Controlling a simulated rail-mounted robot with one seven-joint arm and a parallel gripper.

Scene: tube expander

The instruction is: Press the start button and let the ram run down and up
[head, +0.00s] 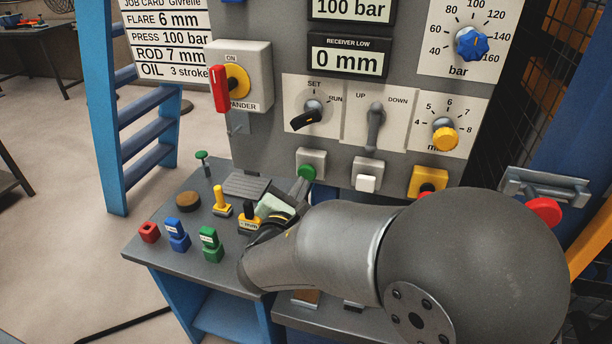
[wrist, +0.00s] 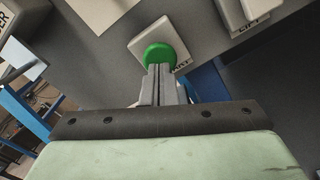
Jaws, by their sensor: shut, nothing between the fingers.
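The green start button (head: 307,172) sits on a pale square plate on the grey control panel (head: 275,142), below the SET/RUN switch. In the wrist view the green button (wrist: 163,52) is right ahead of my fingertips, and part of the label beside it shows. My gripper (head: 302,184) reaches up from the bench side with its fingers together and empty. In the wrist view my gripper (wrist: 160,70) overlaps the lower edge of the button. I cannot tell whether the tips touch it or whether it is pressed in. I cannot make out the ram.
The SET/RUN switch (head: 306,118) and UP/DOWN lever (head: 376,125) are above the button. A white button (head: 366,183) and yellow box (head: 427,182) are to its right. Displays read 100 bar and 0 mm (head: 347,60). Several small coloured tools stand on the side shelf (head: 160,255).

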